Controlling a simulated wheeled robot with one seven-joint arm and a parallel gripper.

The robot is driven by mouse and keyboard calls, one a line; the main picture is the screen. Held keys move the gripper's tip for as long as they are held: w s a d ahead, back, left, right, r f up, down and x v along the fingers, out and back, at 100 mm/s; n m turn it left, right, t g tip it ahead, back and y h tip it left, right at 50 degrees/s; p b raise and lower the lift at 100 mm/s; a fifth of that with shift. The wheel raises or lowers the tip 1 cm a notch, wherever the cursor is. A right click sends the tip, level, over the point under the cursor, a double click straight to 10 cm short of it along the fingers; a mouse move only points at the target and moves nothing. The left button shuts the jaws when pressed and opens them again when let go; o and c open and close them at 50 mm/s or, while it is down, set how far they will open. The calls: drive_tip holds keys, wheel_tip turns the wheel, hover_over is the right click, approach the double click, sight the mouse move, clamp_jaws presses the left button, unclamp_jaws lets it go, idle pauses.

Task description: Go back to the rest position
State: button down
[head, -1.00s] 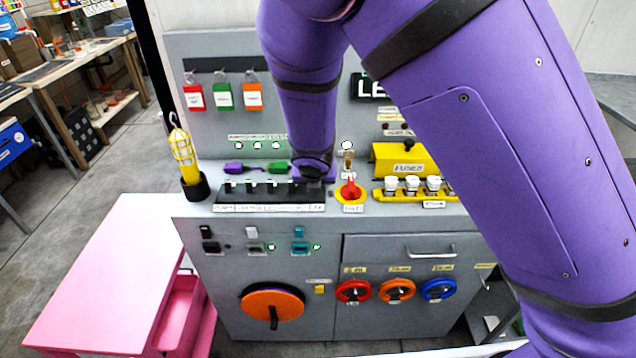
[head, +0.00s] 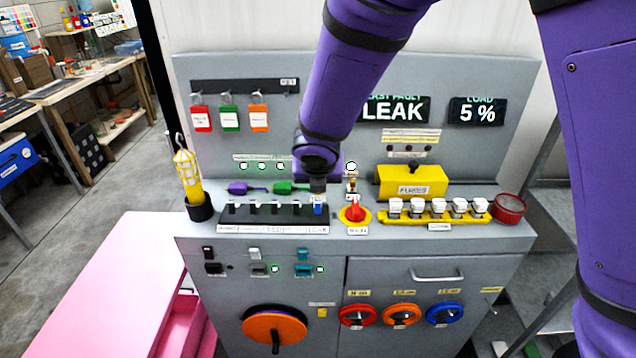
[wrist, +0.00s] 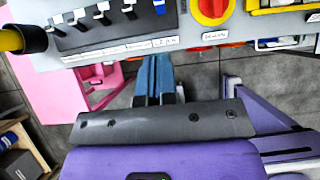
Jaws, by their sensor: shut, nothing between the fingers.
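My gripper (head: 318,185) is just above the right end of the black switch strip (head: 272,220), in front of the panel, and seems apart from it. In the wrist view my gripper's two blue fingers (wrist: 153,75) lie together, shut and empty. A blue switch (head: 318,208) at the strip's right end shows below the gripper; it also shows in the wrist view (wrist: 160,6). The purple arm comes down from the top of the head view.
A red knob on yellow (head: 355,212), a yellow fuses box (head: 412,182) and a row of white fuses stand to the right. A yellow caged lamp (head: 188,175) stands at the left edge. A pink bench (head: 100,285) is at lower left. Displays read LEAK and 5 %.

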drive_tip(key=s+d+r+m+g, duration=0.1)
drive_tip(key=s+d+r+m, duration=0.3)
drive_tip(key=d+r+m, duration=0.5)
drive_tip(key=s+d+r+m, duration=0.3)
drive_tip(key=d+r+m, duration=0.3)
drive_tip(key=d+m, duration=0.5)
drive_tip(key=s+d+r+m, duration=0.3)
drive_tip(key=s+m, duration=0.4)
drive_tip(key=s, duration=0.3)
drive_tip(key=s+d+r+m, duration=0.3)
drive_tip(key=s+d+m, duration=0.2)
drive_tip(key=s+m, duration=0.3)
drive_tip(key=shift+s+d+r+m, duration=0.2)
drive_tip(key=shift+s+r+m, duration=0.15)
drive_tip(key=shift+s, duration=0.5)
